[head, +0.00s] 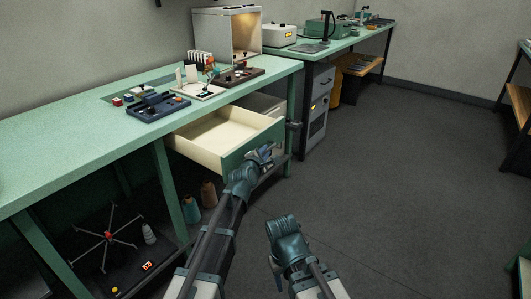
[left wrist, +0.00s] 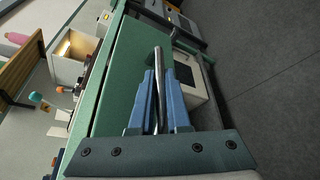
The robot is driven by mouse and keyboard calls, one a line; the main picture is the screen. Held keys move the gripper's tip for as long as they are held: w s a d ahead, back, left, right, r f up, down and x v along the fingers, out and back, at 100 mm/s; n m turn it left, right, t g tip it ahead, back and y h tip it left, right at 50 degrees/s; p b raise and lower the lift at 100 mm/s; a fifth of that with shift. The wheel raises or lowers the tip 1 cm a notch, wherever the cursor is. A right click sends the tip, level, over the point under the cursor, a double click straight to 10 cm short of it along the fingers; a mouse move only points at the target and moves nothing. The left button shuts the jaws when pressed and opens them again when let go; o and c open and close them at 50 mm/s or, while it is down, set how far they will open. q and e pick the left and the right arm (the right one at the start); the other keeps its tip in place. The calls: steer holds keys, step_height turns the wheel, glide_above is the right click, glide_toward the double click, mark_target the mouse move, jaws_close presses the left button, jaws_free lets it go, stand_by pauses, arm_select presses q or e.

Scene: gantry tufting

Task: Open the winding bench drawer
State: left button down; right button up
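The winding bench (head: 70,150) has a pale green top and runs along the left wall. Its drawer (head: 209,135) stands pulled well out, with a cream, empty-looking inside and a green front. My left gripper (head: 263,154) is at the outer face of the drawer front. In the left wrist view its blue fingers (left wrist: 160,98) lie close on both sides of the metal bar handle (left wrist: 159,62), shut on it. The green drawer front (left wrist: 122,75) is beside the fingers. My right gripper (head: 285,233) is low in front of the bench, away from the drawer; its fingertips are hidden.
A blue tool tray (head: 158,107), small fixtures and a lit box (head: 228,35) stand on the bench top. Under it are thread cones (head: 191,208) and a black yarn winder base (head: 125,260). A grey cabinet (head: 317,105) stands beyond the drawer.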

arm_select(q)
steer(key=c, duration=1.2)
jaws_free()
steer(key=shift+o, duration=0.2)
steer(key=shift+s, duration=0.1)
steer(key=p+v, duration=0.3)
steer(key=v, duration=1)
steer(key=shift+s, duration=0.3)
steer(key=shift+a+r, duration=0.1)
steer(key=shift+r, duration=0.05)
